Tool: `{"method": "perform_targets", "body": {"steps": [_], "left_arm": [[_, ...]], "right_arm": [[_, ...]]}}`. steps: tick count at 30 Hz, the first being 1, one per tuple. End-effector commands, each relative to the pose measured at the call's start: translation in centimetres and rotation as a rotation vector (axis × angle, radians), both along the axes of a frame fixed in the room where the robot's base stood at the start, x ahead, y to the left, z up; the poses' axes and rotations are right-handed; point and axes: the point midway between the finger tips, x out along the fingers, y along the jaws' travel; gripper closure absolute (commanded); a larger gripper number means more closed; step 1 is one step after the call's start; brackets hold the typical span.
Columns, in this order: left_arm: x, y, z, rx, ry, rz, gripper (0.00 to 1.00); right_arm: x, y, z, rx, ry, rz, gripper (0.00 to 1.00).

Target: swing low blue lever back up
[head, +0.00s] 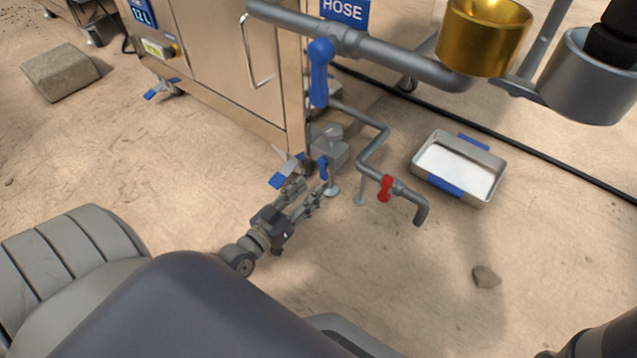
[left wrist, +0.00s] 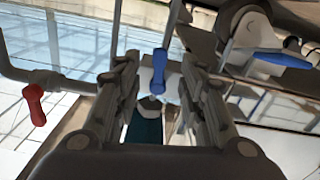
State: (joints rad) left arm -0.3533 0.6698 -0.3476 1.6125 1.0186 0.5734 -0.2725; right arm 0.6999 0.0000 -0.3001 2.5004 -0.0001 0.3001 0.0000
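The low blue lever (head: 324,168) hangs down beside a small grey valve box (head: 329,150) near the machine's lower corner. It also shows in the left wrist view (left wrist: 159,70), in the gap between my fingertips. My left gripper (head: 309,188) is open, with its fingers pointing at the lever. In the left wrist view the left gripper (left wrist: 160,72) has a finger on each side of the lever, with visible gaps. I cannot tell how far the lever is between the fingers in depth. My right gripper is not in view.
A larger blue lever (head: 319,72) hangs on the upper hose pipe (head: 400,68). A red lever (head: 385,188) sits on the low bent pipe (head: 375,145); it shows in the left wrist view (left wrist: 34,104). A metal tray (head: 488,190) and a stone (head: 486,277) lie right on open floor.

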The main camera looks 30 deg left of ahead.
Motion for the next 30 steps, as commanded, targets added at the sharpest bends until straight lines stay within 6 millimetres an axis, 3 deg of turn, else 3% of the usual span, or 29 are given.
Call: {"method": "perform_targets", "body": {"steps": [1, 9, 21, 26, 30], "left_arm": [[1.1, -0.1, -0.4, -0.001, -0.005, 0.001, 0.63], [4.4, -0.4, -0.2, -0.001, -0.001, 0.001, 0.63], [5.0, -0.4, 0.0, 0.000, 0.000, 0.000, 0.63], [5.0, -0.4, 0.0, 0.000, 0.000, 0.000, 0.99], [5.0, -0.4, 0.0, 0.000, 0.001, 0.000, 1.00]], "right_arm": [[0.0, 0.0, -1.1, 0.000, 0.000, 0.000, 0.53], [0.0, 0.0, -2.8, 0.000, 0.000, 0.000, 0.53], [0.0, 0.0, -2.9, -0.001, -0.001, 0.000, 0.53], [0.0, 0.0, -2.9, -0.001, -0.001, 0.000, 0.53], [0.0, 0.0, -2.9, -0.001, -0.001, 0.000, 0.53]]}}
